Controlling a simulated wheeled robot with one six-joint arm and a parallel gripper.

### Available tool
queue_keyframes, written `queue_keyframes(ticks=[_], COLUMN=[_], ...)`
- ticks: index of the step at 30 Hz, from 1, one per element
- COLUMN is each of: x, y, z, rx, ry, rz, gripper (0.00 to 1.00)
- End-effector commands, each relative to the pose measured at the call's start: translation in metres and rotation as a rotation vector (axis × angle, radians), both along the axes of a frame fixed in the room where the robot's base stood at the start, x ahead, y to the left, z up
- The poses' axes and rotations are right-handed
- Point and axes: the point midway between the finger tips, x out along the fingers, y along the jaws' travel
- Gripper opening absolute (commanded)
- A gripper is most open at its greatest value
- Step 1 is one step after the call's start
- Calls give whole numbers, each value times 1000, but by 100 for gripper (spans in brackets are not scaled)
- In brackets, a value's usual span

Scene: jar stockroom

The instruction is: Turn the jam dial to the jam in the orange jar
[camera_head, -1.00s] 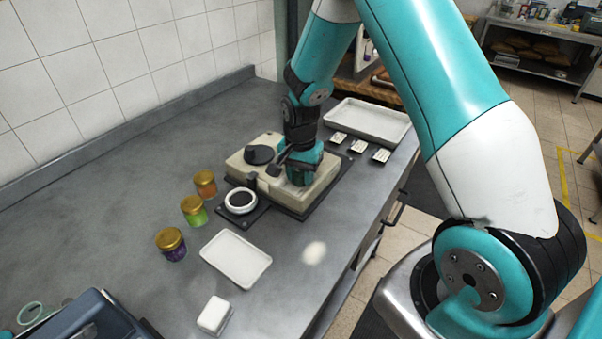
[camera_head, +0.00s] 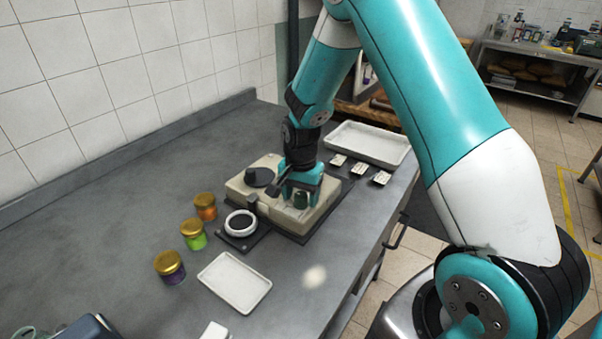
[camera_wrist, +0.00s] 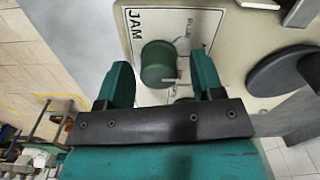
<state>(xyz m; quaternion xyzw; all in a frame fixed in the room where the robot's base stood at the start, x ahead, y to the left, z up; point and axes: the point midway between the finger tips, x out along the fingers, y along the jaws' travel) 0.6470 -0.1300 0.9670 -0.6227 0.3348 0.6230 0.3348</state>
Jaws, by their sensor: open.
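The jam dial (camera_wrist: 158,62) is a green knob on a white plate marked JAM (camera_wrist: 135,20), on top of a beige machine (camera_head: 325,205). In the wrist view the dial sits just ahead of my gripper (camera_wrist: 162,80), between its two open teal fingers, with a gap on either side. In the head view the dial (camera_head: 301,200) shows beside my gripper (camera_head: 300,188). The orange jar (camera_head: 205,206) with a gold lid stands on the counter left of the machine.
A green jar (camera_head: 194,236) and a purple jar (camera_head: 170,268) stand near the orange one. A white tray (camera_head: 235,282) lies in front, and a larger tray (camera_head: 368,143) lies behind. A dark round knob (camera_head: 259,177) tops the machine.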

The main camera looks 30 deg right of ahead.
Motion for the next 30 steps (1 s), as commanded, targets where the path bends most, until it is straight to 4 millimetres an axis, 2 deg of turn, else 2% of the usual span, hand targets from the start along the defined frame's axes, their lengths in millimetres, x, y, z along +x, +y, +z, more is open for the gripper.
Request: queue_keyframes(ticks=[5, 12, 18, 24, 30], x=[1, 2, 1, 1, 1], y=[0, 0, 0, 0, 0], z=[32, 94, 139, 163, 169], rx=[-1, -1, 0, -1, 0], ry=[-8, -10, -7, -3, -2], rz=[0, 0, 1, 0, 1], gripper=[61, 61, 61, 61, 61])
